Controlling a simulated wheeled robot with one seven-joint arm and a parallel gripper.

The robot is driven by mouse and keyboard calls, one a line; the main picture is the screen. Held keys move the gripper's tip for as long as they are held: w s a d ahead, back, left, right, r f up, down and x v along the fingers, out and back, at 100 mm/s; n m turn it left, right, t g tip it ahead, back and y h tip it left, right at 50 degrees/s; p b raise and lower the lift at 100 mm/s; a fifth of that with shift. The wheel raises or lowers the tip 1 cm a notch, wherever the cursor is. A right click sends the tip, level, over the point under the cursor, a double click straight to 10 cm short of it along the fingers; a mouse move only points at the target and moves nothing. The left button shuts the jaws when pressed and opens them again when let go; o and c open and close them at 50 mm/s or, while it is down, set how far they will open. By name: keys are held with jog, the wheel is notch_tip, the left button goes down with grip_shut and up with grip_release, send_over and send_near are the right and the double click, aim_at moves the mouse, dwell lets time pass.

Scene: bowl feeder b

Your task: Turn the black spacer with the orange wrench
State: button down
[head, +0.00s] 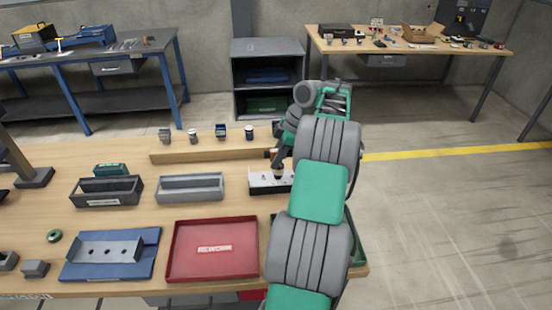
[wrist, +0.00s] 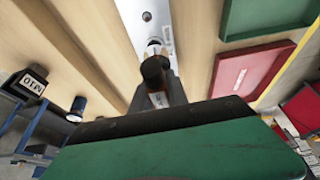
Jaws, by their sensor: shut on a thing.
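My gripper (head: 279,160) is shut on the orange wrench (head: 269,153), low over the right part of a white-topped fixture (head: 262,183). In the wrist view, orange parts of the wrench (wrist: 157,99) show between the dark fingers, with a black round part in front. The fixture's white top (wrist: 155,8) also shows there, with small round features and a pale round piece close to the wrench. I cannot clearly pick out the black spacer. The wrench and fingers hide that spot, so I cannot tell whether the wrench touches it.
A red tray (head: 176,252), a blue plate with a grey bracket (head: 70,268) and a grey bin (head: 190,187) stand left of my arm. A green tray (head: 358,250) is partly behind my arm. Several small parts stand on a raised wooden ledge (head: 200,154) behind.

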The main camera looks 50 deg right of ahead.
aim_at(276, 150)
jog(key=shift+f+b, duration=0.95)
jog(key=shift+b, duration=0.05)
dwell(0.6)
jog(key=shift+d+r+m+t+h+b, duration=0.1)
jog(key=shift+m+t+h+b, duration=0.25)
jog(key=shift+m+b, duration=0.9)
jog(key=shift+r+n+p, duration=0.15)
jog(key=shift+n+p, duration=0.2)
jog(key=shift+p, duration=0.4)
jog(key=shift+n+p, duration=0.3)
jog(key=shift+r+p, duration=2.35)
jog(key=shift+p, duration=0.1)
